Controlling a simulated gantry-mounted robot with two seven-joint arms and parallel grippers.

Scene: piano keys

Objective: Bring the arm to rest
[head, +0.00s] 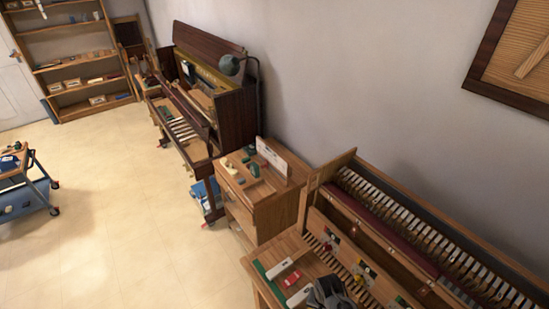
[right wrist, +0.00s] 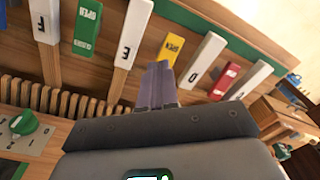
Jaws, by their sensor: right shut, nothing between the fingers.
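My right gripper (right wrist: 158,68) is shut and empty in the right wrist view. Its fingertips appear between a white key marked E (right wrist: 128,48) and a yellow key (right wrist: 170,50). I cannot tell whether they touch either one. A white key marked F (right wrist: 44,20) and a green key marked OPEN (right wrist: 86,26) are to the left. To the right are another white key (right wrist: 201,60), a red key (right wrist: 224,80) and a further white key (right wrist: 249,79). Part of my right gripper also shows at the bottom of the head view (head: 332,292). My left gripper is not in view.
The keys sit on a wooden workbench (head: 258,290) before an opened piano action (head: 430,235). A small wooden cabinet (head: 275,213) and a dark upright piano (head: 236,117) stand behind along the wall. A blue trolley (head: 28,200) is at left. The floor between is clear.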

